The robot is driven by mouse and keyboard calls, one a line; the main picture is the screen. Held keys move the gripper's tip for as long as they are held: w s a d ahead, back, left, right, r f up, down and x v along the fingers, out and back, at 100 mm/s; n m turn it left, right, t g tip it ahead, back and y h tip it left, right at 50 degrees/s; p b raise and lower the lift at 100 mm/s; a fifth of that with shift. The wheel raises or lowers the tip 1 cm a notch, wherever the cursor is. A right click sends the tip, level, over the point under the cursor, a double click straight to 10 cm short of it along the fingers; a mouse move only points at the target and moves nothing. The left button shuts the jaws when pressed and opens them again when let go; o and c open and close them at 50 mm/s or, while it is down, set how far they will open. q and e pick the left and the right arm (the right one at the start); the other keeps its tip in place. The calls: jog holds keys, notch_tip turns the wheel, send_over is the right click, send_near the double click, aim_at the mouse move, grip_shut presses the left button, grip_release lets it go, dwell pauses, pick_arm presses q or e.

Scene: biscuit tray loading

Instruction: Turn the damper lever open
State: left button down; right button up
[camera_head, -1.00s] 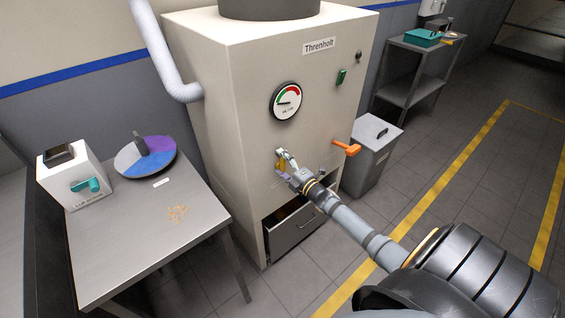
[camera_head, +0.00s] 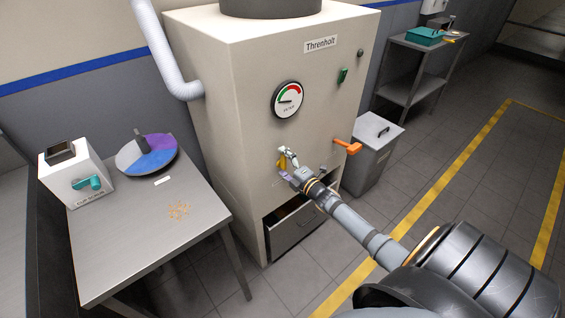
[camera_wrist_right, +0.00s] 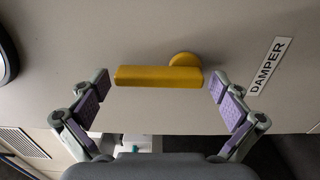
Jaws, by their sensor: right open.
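The yellow damper lever (camera_wrist_right: 157,77) sticks out from the cabinet front beside a label reading DAMPER (camera_wrist_right: 266,66). In the right wrist view it lies level across the picture, with its round pivot (camera_wrist_right: 184,59) near its right end. My right gripper (camera_wrist_right: 159,92) is open, with one purple-padded finger beyond each end of the lever and a gap at both ends. In the head view the right gripper (camera_head: 287,166) is at the cabinet front and partly hides the yellow lever (camera_head: 281,160). My left gripper is not in view.
The cabinet (camera_head: 245,90) carries a gauge (camera_head: 287,99), an orange handle (camera_head: 347,146) to the lever's right and an open drawer (camera_head: 294,230) below. A grey bin (camera_head: 370,160) stands at right. A steel table (camera_head: 130,245) stands at left.

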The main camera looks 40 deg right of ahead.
jog(key=shift+s, duration=0.1)
jog(key=s+d, duration=0.1)
jog(key=s, duration=1)
jog(key=shift+s, duration=0.4)
jog(key=s+d+f+m+g+h+p, duration=0.15)
jog(key=s+f+m+g, duration=0.45)
jog(key=f, duration=0.8)
jog(key=s+d+f+m+g+h, duration=0.2)
jog(key=s+f+m, duration=0.45)
jog(key=f, duration=0.75)
jog(key=s+a+f+m+g, duration=0.2)
jog(key=s+a+f, duration=0.3)
jog(key=s, duration=0.3)
jog(key=s+a+f+m+g+y+p, duration=0.1)
jog(key=s+a+f+g, duration=0.3)
jog(key=s, duration=0.5)
jog(key=s+a+f+m+g, duration=0.2)
jog(key=s+a+f+m, duration=0.1)
jog(key=s+a+f, duration=0.3)
jog(key=shift+s+f+g, duration=0.15)
jog(key=shift+s+g, duration=0.25)
jog(key=shift+s, duration=0.75)
